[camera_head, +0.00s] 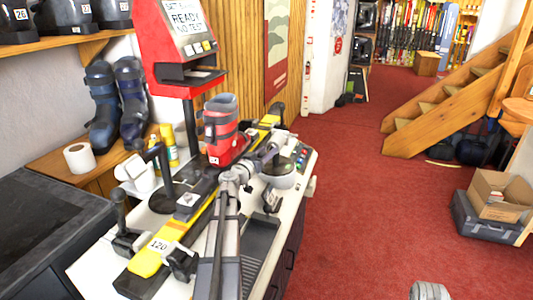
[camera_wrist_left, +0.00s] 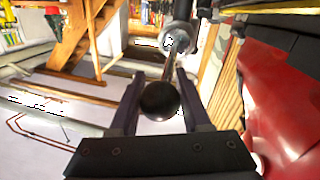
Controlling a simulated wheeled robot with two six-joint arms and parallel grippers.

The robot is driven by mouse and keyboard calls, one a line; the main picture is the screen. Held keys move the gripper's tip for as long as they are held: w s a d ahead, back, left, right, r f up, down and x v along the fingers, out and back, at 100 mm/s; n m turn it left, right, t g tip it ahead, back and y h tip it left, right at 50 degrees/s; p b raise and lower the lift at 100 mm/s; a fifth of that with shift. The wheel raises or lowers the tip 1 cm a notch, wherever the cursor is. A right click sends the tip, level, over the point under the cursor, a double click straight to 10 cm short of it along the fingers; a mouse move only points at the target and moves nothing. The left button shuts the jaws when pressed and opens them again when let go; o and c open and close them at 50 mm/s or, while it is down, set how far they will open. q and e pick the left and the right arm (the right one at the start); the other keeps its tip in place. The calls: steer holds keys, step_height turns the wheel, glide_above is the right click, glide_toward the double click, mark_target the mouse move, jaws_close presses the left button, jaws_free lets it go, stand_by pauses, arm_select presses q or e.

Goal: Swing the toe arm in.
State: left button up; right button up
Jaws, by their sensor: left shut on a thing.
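My left gripper (camera_head: 276,146) reaches over the bench beside the red and grey-blue ski boot (camera_head: 221,130), at its right. In the left wrist view, its two fingers (camera_wrist_left: 158,98) are closed around a dark ball knob (camera_wrist_left: 159,101). A thin rod runs from the knob to a silver cylindrical joint (camera_wrist_left: 179,38); this looks like the toe arm. In the head view the knob is hidden by my gripper and wrist. The boot stands upright on the yellow and black ski (camera_head: 153,255) along the bench.
A red tester (camera_head: 177,45) with a screen stands behind the boot. A black clamp (camera_head: 122,225) is at the ski's near end. A paper roll (camera_head: 79,158) and bottles (camera_head: 168,147) are at left. A grey tray (camera_head: 262,240) lies at the bench's right. Red floor right of the bench is free.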

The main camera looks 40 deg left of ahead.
arm_select(q)
jaws_close()
stand_by(0.7)
